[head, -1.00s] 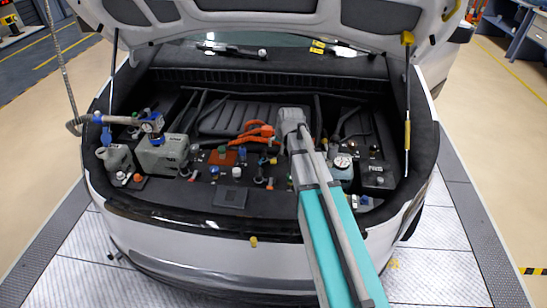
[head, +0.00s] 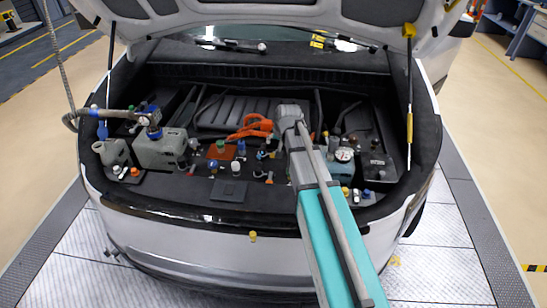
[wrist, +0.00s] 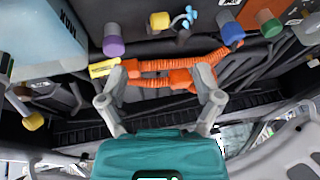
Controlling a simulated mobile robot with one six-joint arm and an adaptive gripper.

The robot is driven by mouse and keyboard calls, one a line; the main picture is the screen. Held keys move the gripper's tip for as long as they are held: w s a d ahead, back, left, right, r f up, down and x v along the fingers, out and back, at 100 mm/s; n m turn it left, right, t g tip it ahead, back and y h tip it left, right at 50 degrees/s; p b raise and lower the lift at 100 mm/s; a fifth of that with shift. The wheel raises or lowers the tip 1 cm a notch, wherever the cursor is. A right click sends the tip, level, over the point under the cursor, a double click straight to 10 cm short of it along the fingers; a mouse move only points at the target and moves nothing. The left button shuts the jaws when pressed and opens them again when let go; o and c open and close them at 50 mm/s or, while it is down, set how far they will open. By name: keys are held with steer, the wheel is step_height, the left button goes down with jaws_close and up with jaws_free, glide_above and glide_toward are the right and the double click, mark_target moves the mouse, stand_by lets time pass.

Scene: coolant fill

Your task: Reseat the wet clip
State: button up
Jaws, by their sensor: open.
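My gripper (wrist: 164,78) is open in the wrist view, its two grey fingers spread in front of an orange corrugated hose (wrist: 165,66). The hose passes across the gap between the fingertips; I cannot tell whether they touch it. A light-blue clip-like piece (wrist: 190,16) sits by a dark fitting beyond the hose; I cannot tell whether it is the wet clip. No wetness is clear. In the head view, my gripper is hidden behind the end of my arm, and orange hose parts (head: 250,128) show left of it.
Purple (wrist: 113,46), yellow (wrist: 160,20), blue (wrist: 232,32) and green (wrist: 268,22) caps stand close to the fingers. A pale tank (wrist: 45,35) is at upper left. In the head view, a grey reservoir (head: 160,150) stands left in the bay, under the raised lid (head: 230,20).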

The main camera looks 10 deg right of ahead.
steer(key=shift+b+x, duration=4.35)
steer(key=shift+x, duration=0.8)
steer(key=c, duration=1.1)
